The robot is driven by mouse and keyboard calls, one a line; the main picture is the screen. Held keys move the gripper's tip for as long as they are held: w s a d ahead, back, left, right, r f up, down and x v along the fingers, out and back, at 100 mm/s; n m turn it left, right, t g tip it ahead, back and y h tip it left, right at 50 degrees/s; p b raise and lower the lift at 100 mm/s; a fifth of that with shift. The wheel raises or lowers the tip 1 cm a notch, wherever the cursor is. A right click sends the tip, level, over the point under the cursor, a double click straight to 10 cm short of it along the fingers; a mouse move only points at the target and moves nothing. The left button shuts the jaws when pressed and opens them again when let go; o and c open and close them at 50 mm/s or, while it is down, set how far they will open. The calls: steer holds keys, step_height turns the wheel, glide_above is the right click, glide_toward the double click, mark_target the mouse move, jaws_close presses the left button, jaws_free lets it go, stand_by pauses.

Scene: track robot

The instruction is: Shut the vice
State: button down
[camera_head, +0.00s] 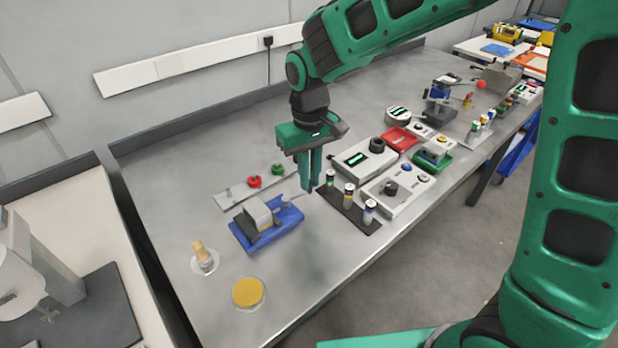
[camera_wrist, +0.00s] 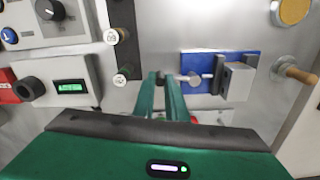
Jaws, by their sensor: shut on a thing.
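The vice has a blue base (camera_head: 240,234) and grey jaws (camera_head: 260,214), and it lies on the near left part of the metal bench. In the wrist view its blue base (camera_wrist: 247,56) is right of my fingers. A thin dark jaw plate (camera_wrist: 218,75) stands close to a larger grey block (camera_wrist: 237,79); a narrow gap seems to lie between them. A grey screw handle (camera_wrist: 194,79) sticks out from the vice toward my fingers. My gripper (camera_head: 311,188) points down at the vice's right end, shut on the handle; the fingertips (camera_wrist: 161,76) partly hide the grip.
A dark rack (camera_head: 350,212) with several small vials stands close right of my gripper. Grey instruments (camera_head: 362,162) stand behind it. A strip with green and red knobs (camera_head: 254,182) lies behind the vice. A wooden peg (camera_head: 201,254) and a yellow disc (camera_head: 248,292) are in front.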

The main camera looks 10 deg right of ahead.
steer(key=shift+w, duration=0.15)
stand_by(0.3)
steer(key=c, duration=1.8)
jaws_free()
steer(key=shift+o, duration=0.2)
step_height(320, 180, up, 11)
steer(key=shift+f, duration=0.1)
